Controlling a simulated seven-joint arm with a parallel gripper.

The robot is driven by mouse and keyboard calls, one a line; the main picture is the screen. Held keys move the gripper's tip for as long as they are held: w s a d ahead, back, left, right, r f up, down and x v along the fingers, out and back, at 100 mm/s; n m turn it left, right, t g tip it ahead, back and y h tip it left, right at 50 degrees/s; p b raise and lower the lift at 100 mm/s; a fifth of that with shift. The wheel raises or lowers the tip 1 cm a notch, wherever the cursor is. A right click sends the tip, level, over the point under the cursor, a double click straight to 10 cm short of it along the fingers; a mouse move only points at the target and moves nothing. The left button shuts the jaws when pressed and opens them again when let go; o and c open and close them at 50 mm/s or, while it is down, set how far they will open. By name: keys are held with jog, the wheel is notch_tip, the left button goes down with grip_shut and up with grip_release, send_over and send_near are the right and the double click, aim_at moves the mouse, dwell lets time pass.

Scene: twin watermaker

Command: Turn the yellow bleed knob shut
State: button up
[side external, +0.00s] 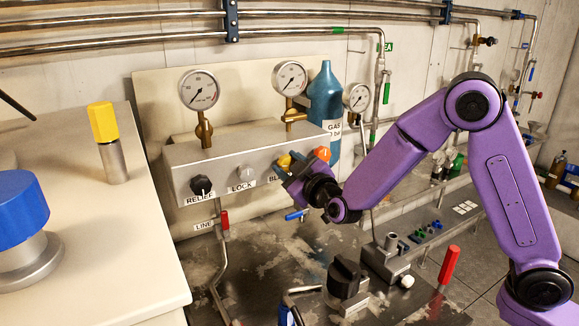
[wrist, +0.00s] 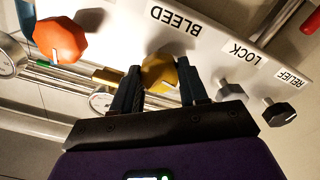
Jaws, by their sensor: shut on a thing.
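The yellow bleed knob (wrist: 160,74) sits on the front face of the grey manifold box (side external: 218,160), beside the BLEED label (wrist: 175,20). In the wrist view, which shows the panel upside down, the knob is between my two dark fingers. My gripper (wrist: 159,88) is shut on the knob, one finger on each side. In the side view the knob (side external: 284,162) shows only in part behind my gripper (side external: 287,167), which reaches the panel from the right. The knob's pointer direction cannot be made out.
An orange knob (side external: 322,154) is right of the bleed knob in the side view. The LOCK knob (side external: 245,173) and black RELIEF knob (side external: 201,185) are to the left. Gauges (side external: 199,90) stand above the box. A blue gas bottle (side external: 325,100) stands behind it.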

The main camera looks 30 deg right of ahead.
jog(key=m, duration=0.3)
jog(key=shift+m, duration=0.4)
jog(key=m, duration=0.4)
jog(key=shift+m, duration=0.3)
jog(key=m, duration=0.3)
jog(key=shift+d, duration=0.1)
jog(key=shift+m, duration=2)
jog(key=o, duration=1.1)
jog(key=shift+c, duration=0.2)
jog(key=shift+s, duration=0.15)
